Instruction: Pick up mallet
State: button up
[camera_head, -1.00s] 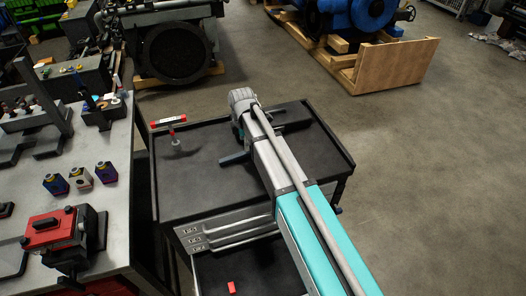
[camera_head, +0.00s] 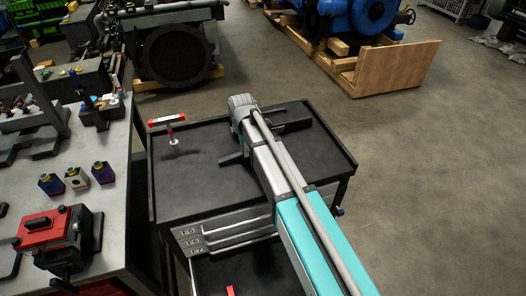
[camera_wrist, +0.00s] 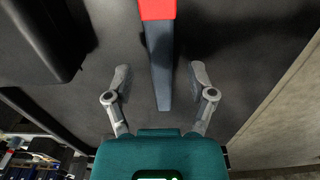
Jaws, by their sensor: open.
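In the wrist view, a tapered blue-grey handle with a red part above it (camera_wrist: 159,60) lies over a dark surface; I take it to be the mallet. Its upper part runs out of the frame, so the head is not visible there. My gripper (camera_wrist: 160,80) is open, with one finger on each side of the handle's lower end and a gap on both sides. Nothing is held. In the head view my arm hides the gripper and most of what lies below it. A dull blue bar (camera_head: 232,159) sticks out left of my arm; I cannot tell whether it belongs to the mallet.
A red-and-white T-shaped item (camera_head: 166,121) stands on the cart's left. A dark block (camera_wrist: 45,35) is close by in the wrist view. Open floor lies right.

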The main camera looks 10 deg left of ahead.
jog(key=shift+f+b, duration=0.85)
jog(key=shift+f, duration=0.3)
grip_shut()
